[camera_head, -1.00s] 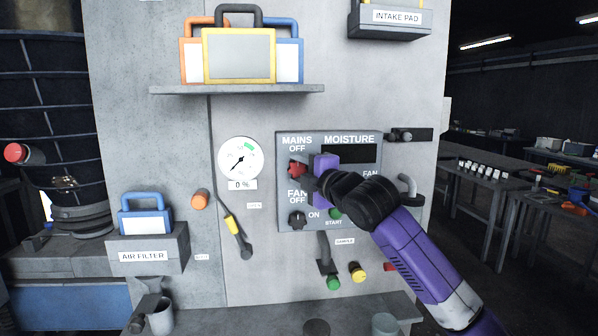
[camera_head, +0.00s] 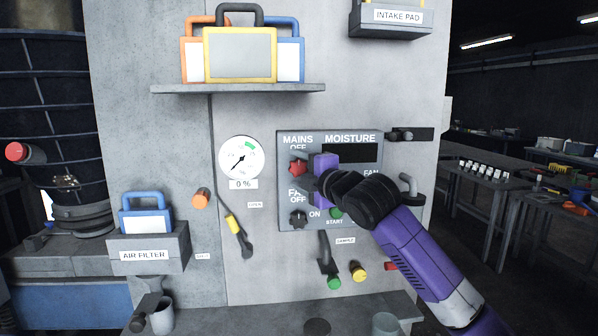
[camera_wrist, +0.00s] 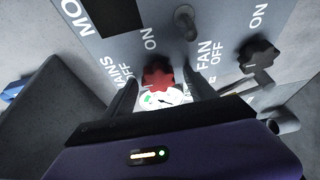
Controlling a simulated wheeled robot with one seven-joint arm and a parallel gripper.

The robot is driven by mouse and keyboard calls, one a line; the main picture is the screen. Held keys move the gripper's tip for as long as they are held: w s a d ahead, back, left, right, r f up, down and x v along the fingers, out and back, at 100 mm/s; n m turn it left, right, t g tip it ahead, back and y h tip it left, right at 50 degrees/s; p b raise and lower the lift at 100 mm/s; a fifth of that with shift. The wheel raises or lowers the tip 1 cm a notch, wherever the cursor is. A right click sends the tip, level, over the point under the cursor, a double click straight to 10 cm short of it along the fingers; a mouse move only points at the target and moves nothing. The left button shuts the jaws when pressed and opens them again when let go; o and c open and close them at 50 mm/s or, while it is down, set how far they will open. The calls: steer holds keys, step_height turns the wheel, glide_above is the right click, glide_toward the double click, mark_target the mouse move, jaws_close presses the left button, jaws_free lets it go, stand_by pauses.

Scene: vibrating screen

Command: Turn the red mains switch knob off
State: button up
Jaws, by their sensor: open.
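The red mains switch knob (camera_head: 297,168) is on the grey control panel (camera_head: 288,212), under the label MAINS OFF. My gripper (camera_wrist: 162,92) is open, its two dark fingers pointing at the panel. In the wrist view the red knob (camera_wrist: 158,76) shows between the fingers, with a gap on each side. I cannot tell whether the fingertips reach past the knob's face or stop short of it. Which label the knob points to is unclear. In the head view my purple gripper body is just right of the knob and hides part of the panel.
A black fan knob (camera_head: 298,219) sits below the red knob on the same panel. A dark lever (camera_head: 326,255) and a green button (camera_head: 334,283) are beneath the panel. A round gauge (camera_head: 241,157) reading 0 % is to the left. A shelf (camera_head: 238,88) with framed pads juts out above.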

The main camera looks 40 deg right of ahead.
steer(key=s+a+b, duration=0.1)
steer(key=s+b, duration=0.1)
steer(key=s, duration=0.5)
steer(key=shift+s+a, duration=0.3)
steer(key=shift+s, duration=0.05)
